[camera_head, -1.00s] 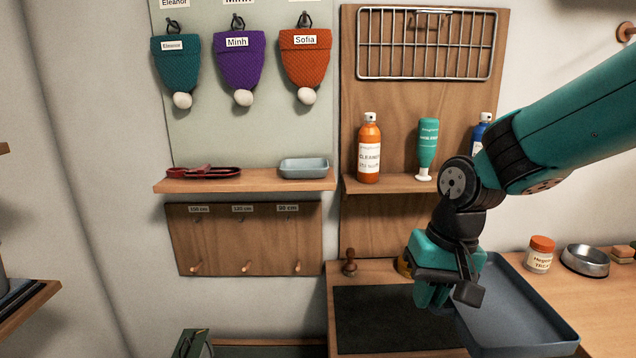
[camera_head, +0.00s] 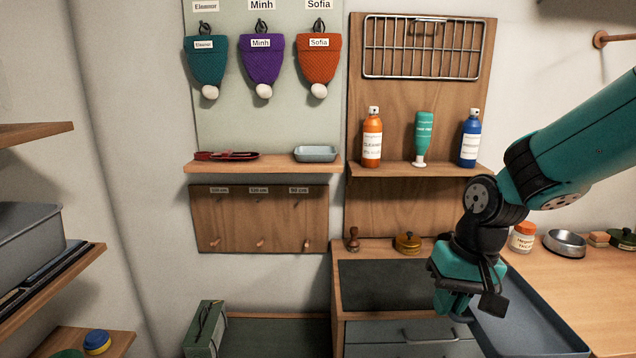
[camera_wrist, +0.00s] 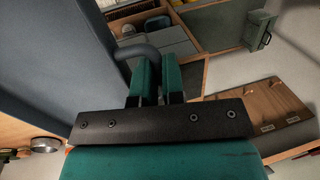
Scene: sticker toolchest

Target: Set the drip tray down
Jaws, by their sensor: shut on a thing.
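The drip tray (camera_head: 535,325) is a large, shallow blue-grey tray with a raised rim, at the lower right of the head view. Its flat surface also fills the left of the wrist view (camera_wrist: 50,75). My gripper (camera_head: 453,306) is shut on the tray at its left side. In the wrist view the two green fingers (camera_wrist: 157,75) close on a grey curved handle of it. The tray's near end is cut off by the picture's edge. I cannot tell its exact height above the wooden worktop.
The worktop has a dark mat (camera_head: 385,285), a yellow-brown lidded pot (camera_head: 407,243), a white jar (camera_head: 522,238) and a metal bowl (camera_head: 565,243). A drawer (camera_head: 410,338) is below the mat. Shelves (camera_head: 45,265) stand at left. A green case (camera_head: 205,328) is low at centre left.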

